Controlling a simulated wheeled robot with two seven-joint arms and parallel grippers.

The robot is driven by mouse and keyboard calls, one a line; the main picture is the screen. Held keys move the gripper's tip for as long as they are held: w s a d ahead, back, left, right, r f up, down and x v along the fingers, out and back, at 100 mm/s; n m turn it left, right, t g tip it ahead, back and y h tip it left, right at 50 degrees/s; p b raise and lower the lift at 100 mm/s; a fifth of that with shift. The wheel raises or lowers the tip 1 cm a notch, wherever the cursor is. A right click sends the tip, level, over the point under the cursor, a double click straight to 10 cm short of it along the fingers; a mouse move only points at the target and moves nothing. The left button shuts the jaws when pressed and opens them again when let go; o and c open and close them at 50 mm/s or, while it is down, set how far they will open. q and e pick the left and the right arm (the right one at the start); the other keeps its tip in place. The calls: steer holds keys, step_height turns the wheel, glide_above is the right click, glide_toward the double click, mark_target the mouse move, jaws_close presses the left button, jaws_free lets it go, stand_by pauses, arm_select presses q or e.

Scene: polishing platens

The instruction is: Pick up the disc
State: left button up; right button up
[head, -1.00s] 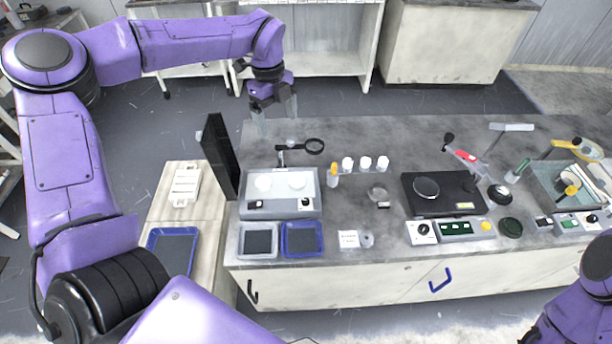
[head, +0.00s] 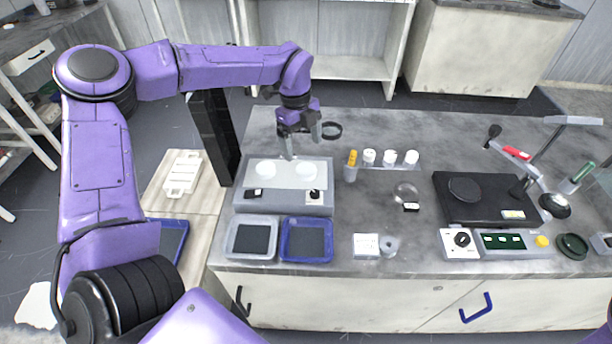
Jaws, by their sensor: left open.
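My left gripper (head: 302,145) is open and empty, with its fingers pointing down above the back of the grey polishing unit (head: 284,203). Two white round pieces (head: 266,170) (head: 304,171) sit on the pale top of that unit, in front of and below the fingers. Other disc-like things are a dark round plate (head: 465,189) on the black machine and a small grey disc with a dark centre (head: 389,246) beside a white card. I cannot tell which one the task calls the disc. My right gripper is out of view.
A grey tray (head: 252,257) and a blue tray (head: 306,257) stand at the bench's front edge. A tall black panel (head: 213,135) rises left of the unit. White-capped bottles (head: 390,157) and a yellow-topped tube (head: 351,164) stand to its right. Some bench between them is clear.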

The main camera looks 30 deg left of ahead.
mark_target(306, 169)
arm_select(q)
steer(key=f, duration=0.2)
steer(key=f+p, duration=0.1)
steer(key=f, duration=0.2)
steer(key=d+f, duration=0.1)
steer(key=f, duration=0.1)
steer(key=shift+s+d+f, duration=0.1)
steer(key=shift+f, duration=0.1)
steer(key=c, duration=1.2)
